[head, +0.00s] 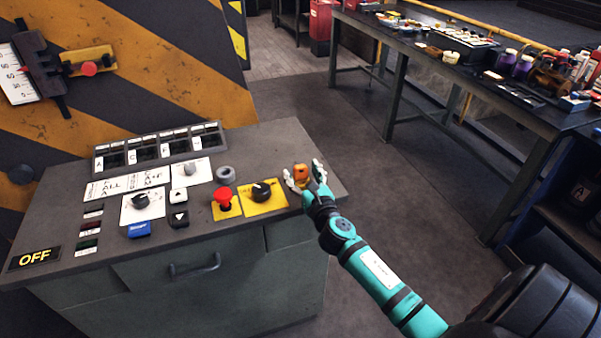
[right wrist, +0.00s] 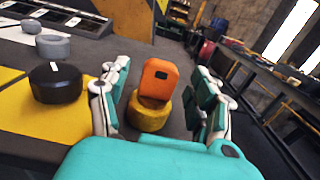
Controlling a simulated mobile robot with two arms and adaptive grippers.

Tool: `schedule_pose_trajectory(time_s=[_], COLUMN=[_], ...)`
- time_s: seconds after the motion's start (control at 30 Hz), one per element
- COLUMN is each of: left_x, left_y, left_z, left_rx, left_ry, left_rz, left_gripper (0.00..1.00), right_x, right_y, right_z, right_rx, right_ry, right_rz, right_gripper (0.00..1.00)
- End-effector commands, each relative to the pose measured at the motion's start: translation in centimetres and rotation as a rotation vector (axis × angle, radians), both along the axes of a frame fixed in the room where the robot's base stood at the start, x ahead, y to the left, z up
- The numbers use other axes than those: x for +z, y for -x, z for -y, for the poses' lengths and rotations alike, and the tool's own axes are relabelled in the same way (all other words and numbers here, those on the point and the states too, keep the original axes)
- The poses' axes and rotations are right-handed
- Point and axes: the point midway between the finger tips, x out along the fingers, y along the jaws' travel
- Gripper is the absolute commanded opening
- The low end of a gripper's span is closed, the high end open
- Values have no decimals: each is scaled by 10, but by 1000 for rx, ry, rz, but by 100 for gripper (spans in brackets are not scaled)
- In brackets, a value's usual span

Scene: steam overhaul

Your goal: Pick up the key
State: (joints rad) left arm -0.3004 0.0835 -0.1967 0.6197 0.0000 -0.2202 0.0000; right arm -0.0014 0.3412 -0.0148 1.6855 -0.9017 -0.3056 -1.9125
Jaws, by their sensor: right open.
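The key (head: 301,171) is a small orange piece at the right end of the grey control console. In the right wrist view the orange key (right wrist: 158,78) stands upright in a round yellow base (right wrist: 149,113). My right gripper (head: 305,176) is open, with one finger on each side of the key. In the right wrist view the open fingers (right wrist: 165,92) flank the key, with visible gaps on both sides. The lower front of the yellow base is partly hidden by my gripper's body. My left gripper is not in view.
The console top (head: 72,206) holds a black knob (head: 262,191), a red emergency button (head: 224,197) and a grey round knob (head: 225,173) left of the key. A long workbench (head: 420,57) with many items stands at the right. Open floor (head: 400,170) lies between.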

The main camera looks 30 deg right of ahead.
Motion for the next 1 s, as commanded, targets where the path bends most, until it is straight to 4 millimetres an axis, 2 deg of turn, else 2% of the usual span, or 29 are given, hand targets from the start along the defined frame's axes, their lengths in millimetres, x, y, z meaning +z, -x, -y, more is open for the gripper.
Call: schedule_pose_trajectory(time_s=[0.1,0.37,0.83,1.0], left_x=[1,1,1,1], left_y=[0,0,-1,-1], left_z=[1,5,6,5], left_rx=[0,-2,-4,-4], left_ry=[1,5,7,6], left_rz=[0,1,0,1], left_gripper=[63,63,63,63], right_x=[-1,-1,-1,-1], right_y=[-12,-14,-14,-14], right_z=[2,2,2,2], right_rx=[0,1,1,1], right_ry=[-2,-1,-1,-1], right_rz=[-1,-1,-1,0], right_gripper=[63,63,2,0])
